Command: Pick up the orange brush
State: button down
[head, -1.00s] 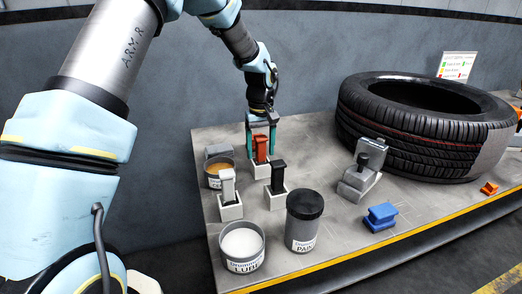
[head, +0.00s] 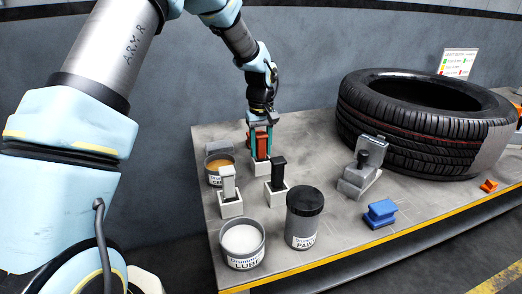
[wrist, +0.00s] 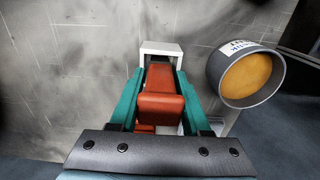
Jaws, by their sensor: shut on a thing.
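The orange brush (head: 261,146) looks reddish-orange and stands upright at its white holder (head: 261,169) near the back of the table. My gripper (head: 261,152) comes down from above, its teal fingers shut on the brush from both sides. In the wrist view the brush (wrist: 160,98) lies between the fingers (wrist: 160,90), with the white holder (wrist: 160,47) just beyond. The brush's lower end is hidden, and I cannot tell whether it is clear of the holder.
A white brush (head: 228,182) and a black brush (head: 278,174) stand in white holders in front. An open can with orange-brown contents (head: 218,166), a LUBE can (head: 243,245) and a PAINT can (head: 303,220) stand nearby. A tyre (head: 425,135) lies at right.

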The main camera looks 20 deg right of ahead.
notch_tip(320, 180, up, 10)
jog(key=shift+b, duration=0.95)
jog(key=c, duration=0.9)
grip_release()
grip_shut()
